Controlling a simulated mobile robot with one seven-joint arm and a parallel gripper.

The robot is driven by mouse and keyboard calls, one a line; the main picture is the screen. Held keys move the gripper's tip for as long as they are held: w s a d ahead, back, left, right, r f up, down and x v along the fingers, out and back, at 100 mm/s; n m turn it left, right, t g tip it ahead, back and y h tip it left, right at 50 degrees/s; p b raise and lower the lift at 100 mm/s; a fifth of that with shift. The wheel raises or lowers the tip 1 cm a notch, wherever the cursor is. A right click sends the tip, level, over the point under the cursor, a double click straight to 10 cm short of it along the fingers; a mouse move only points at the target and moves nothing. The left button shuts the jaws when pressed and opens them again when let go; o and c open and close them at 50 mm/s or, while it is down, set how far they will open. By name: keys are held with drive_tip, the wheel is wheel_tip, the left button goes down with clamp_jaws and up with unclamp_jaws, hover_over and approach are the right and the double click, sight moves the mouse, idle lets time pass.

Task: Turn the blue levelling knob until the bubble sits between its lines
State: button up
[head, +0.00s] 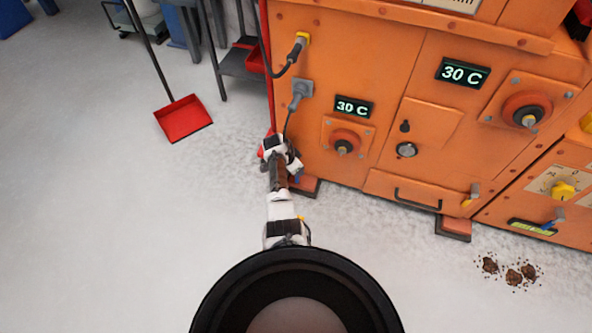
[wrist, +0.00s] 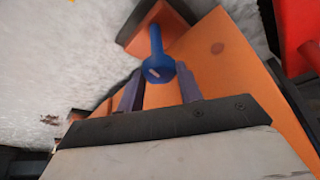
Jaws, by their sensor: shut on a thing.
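The blue levelling knob (wrist: 160,66) shows in the wrist view between my two fingers, with a pale mark on its round end and a blue stem running up toward an orange-red foot. My gripper (wrist: 160,84) is shut on it. In the head view my gripper (head: 296,177) is low at the machine's left corner, with a bit of blue beside it; my arm hides most of the grip. A yellow-green level vial (head: 531,228) sits low on the right panel. Its bubble and lines are too small to read.
The orange machine (head: 340,60) stands close on the right of my arm, with red-brown feet (head: 453,229) at the floor. A red dustpan (head: 183,118) is on the left. Brown debris (head: 512,276) lies at the lower right.

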drive_tip(key=shift+m+b, duration=0.35)
drive_tip(key=shift+m, duration=0.15)
drive_tip(key=shift+g, duration=0.3)
drive_tip(key=o, duration=1)
drive_tip(key=p+v, duration=0.5)
drive_tip(key=v, duration=0.9)
drive_tip(key=shift+a+f, duration=0.15)
